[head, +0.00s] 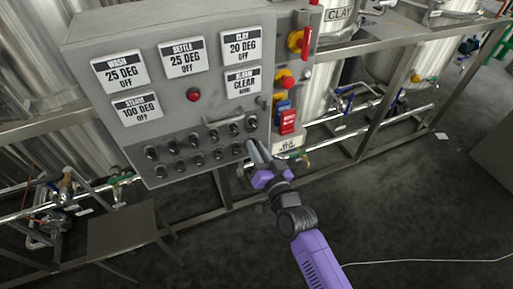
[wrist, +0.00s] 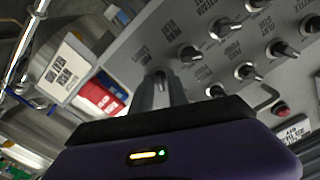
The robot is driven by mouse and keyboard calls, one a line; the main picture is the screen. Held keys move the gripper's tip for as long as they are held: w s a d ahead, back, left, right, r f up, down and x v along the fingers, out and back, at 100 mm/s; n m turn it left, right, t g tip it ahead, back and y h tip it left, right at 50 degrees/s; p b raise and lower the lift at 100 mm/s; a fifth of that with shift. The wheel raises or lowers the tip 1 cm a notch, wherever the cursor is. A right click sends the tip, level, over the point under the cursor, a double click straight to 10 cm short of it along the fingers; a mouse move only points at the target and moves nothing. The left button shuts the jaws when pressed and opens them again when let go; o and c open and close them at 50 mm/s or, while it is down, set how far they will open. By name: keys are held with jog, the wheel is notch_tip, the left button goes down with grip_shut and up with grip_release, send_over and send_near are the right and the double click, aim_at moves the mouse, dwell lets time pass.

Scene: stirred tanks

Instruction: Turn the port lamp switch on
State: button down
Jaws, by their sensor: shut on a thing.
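The grey control panel (head: 172,100) carries rows of small black switches along its lower part. My gripper (head: 253,149) is at the right end of the lower row, with its fingers against the panel face. In the wrist view, my gripper (wrist: 163,94) is shut on a switch (wrist: 161,74), which I take to be the port lamp switch. The fingers hide most of this switch, so I cannot tell its position. The small label beside it is too blurred to read surely.
Other switches (wrist: 188,53) sit close beside the held one. A small metal table (head: 121,232) stands at lower left. Pipes run below the panel.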

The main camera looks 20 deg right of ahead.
jog(key=shift+m, duration=0.3)
jog(key=c, duration=1.5)
grip_release()
jog(key=s+b, duration=0.1)
jog(key=s, duration=0.6)
jog(key=shift+s+b, duration=0.4)
